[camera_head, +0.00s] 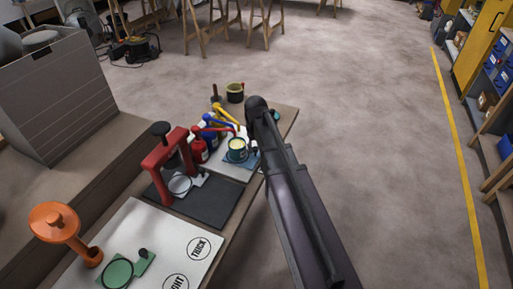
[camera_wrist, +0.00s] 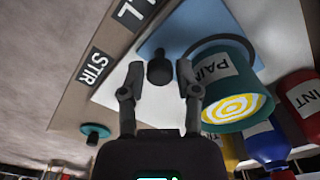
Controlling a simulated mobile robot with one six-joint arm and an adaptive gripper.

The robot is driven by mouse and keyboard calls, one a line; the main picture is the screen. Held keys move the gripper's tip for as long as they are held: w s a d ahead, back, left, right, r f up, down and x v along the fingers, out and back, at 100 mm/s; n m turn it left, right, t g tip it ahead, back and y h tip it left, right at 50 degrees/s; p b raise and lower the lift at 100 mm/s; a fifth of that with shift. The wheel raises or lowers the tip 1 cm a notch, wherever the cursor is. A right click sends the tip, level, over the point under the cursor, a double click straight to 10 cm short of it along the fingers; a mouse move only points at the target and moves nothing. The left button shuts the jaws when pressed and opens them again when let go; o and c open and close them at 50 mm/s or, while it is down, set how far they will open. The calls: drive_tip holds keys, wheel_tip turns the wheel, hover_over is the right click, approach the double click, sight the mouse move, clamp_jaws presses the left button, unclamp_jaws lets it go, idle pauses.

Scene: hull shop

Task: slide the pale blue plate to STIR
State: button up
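The pale blue plate (camera_wrist: 188,27) lies on a white board (camera_wrist: 112,92) and carries a dark upright knob (camera_wrist: 160,68) and a ring. A teal paint pot (camera_wrist: 237,88) with a yellow-and-white top stands at the ring. My gripper (camera_wrist: 160,82) is open, one finger on each side of the knob, with gaps showing. In the head view the plate (camera_head: 254,161) shows beside the pot (camera_head: 237,149); my arm hides the knob and fingers.
Red and blue paint bottles (camera_head: 199,150) stand close beside the pot. A red press frame (camera_head: 168,162) stands on a dark base nearer. A dark green cup (camera_head: 235,92) is at the bench's far end. A teal disc (camera_wrist: 95,130) lies past STIR.

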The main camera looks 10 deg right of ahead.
clamp_jaws()
drive_tip(key=w+d, duration=0.2)
drive_tip(key=w, duration=0.1)
drive_tip(key=w+d, duration=0.5)
drive_tip(key=w, duration=0.2)
drive_tip(key=shift+d, duration=0.2)
drive_tip(key=shift+w, duration=0.1)
drive_tip(key=shift+o, duration=1.5)
unclamp_jaws()
